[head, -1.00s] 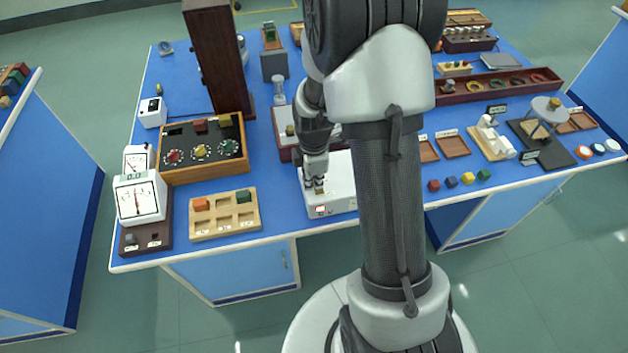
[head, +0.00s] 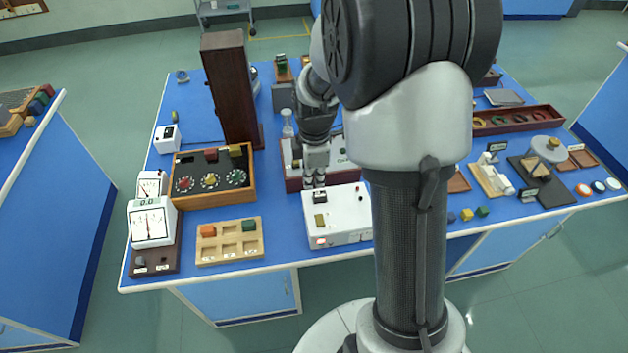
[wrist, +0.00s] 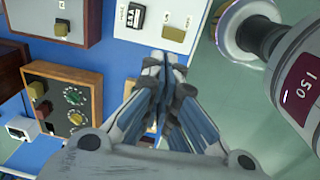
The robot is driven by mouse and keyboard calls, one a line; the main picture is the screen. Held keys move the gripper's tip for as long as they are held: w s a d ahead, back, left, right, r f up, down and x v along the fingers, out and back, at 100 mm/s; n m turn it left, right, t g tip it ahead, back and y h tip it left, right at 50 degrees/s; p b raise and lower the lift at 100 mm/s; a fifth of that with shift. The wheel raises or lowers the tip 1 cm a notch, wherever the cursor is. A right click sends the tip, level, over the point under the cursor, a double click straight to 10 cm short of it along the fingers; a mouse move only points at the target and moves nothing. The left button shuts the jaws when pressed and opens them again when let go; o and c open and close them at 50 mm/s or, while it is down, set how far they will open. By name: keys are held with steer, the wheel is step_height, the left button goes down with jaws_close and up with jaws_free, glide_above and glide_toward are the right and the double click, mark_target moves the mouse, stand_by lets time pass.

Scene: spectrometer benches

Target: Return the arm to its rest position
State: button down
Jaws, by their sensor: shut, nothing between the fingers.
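My gripper (head: 314,181) hangs from my arm above the blue bench, close to the back of a white box (head: 346,213) with a black switch and a brass-coloured knob. In the wrist view my gripper (wrist: 167,60) has its fingers together with nothing between them. The white box also shows at the top of that view (wrist: 182,10). My large upper arm hides part of the bench's middle right.
A tall dark wooden column (head: 231,95), a wooden box with three dials (head: 244,180), white meters (head: 152,222) and a sorting tray (head: 230,255) stand left. A long dark red tray (head: 490,130) lies right. Green floor (head: 530,290) is open in front.

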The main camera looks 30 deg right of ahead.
stand_by(0.3)
steer(key=s+a+r+m+t, duration=0.1)
steer(key=s+a+r+m, duration=0.2)
steer(key=r, duration=0.4)
steer(key=s+a+r+m+t, duration=0.1)
steer(key=s+a+r+m, duration=0.1)
steer(key=s+m, duration=0.2)
steer(key=s+a+r+m+t+b, duration=0.1)
steer(key=s+a+r+m, duration=0.1)
steer(key=s, duration=0.6)
steer(key=s+a+r+m+t+b, duration=0.1)
steer(key=s+a+r+m, duration=0.1)
steer(key=s+r+m, duration=0.2)
steer(key=s+m, duration=0.1)
steer(key=s, duration=0.1)
steer(key=shift+s+a+r+m, duration=0.25)
steer(key=shift+s+a+m, duration=0.05)
steer(key=shift+a+m, duration=0.1)
